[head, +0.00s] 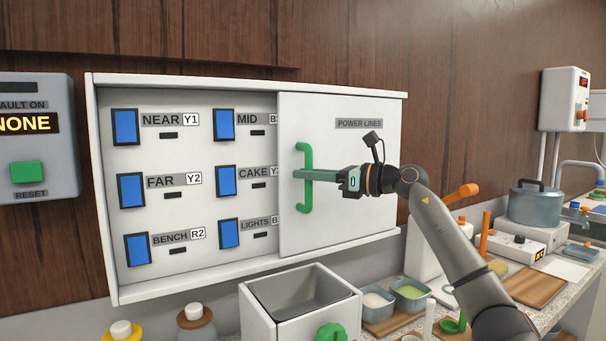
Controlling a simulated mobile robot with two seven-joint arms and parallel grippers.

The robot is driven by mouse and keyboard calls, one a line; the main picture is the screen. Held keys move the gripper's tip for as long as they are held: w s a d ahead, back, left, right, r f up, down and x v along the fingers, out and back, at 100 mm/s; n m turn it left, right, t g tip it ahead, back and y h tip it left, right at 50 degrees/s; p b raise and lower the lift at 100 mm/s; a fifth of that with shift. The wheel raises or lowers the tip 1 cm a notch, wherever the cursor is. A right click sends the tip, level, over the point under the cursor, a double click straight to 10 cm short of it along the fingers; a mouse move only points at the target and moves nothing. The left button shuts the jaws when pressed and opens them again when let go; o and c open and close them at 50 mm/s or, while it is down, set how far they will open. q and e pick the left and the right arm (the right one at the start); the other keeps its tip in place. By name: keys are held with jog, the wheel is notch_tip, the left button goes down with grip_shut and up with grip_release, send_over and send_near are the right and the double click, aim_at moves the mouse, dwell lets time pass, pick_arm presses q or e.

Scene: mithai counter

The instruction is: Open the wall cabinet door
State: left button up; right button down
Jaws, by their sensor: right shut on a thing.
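The white wall cabinet (245,85) hangs on the wood-panelled wall. Its sliding door (345,215), labelled POWER LINES, covers the right part. The left part stands uncovered and shows blue switches in two columns with labels such as NEAR, FAR, BENCH, MID, CAKE and LIGHTS. The right column's labels are partly cut off by the door's left edge. A green vertical handle (306,195) is on the door near that edge. My right gripper (303,175) reaches in from the right and is shut on the handle at its middle. My left gripper is not in view.
A grey fault box (50,95) with a green reset button is at the left. Below the cabinet stand an open white bin (262,310) and bottles. The counter at right holds containers, boards and a pot (535,203). A white wall box (563,100) hangs at the right.

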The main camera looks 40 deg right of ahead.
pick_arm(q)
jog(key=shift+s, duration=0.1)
pick_arm(e)
jog(key=shift+d, duration=0.15)
jog(key=c, duration=1)
grip_release()
jog(key=shift+c, duration=0.2)
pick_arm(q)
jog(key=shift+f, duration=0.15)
pick_arm(e)
jog(key=shift+s, duration=0.1)
pick_arm(q)
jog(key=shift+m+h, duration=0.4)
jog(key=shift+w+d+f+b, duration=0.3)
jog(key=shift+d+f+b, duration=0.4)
jog(key=shift+b, duration=0.65)
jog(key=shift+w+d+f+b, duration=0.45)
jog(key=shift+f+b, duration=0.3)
jog(key=shift+b, duration=0.55)
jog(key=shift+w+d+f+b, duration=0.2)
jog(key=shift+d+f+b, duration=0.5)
jog(key=shift+b, duration=0.65)
pick_arm(e)
jog(key=v, duration=1.2)
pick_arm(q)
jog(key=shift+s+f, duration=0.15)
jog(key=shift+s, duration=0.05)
pick_arm(e)
jog(key=shift+s+d, duration=0.1)
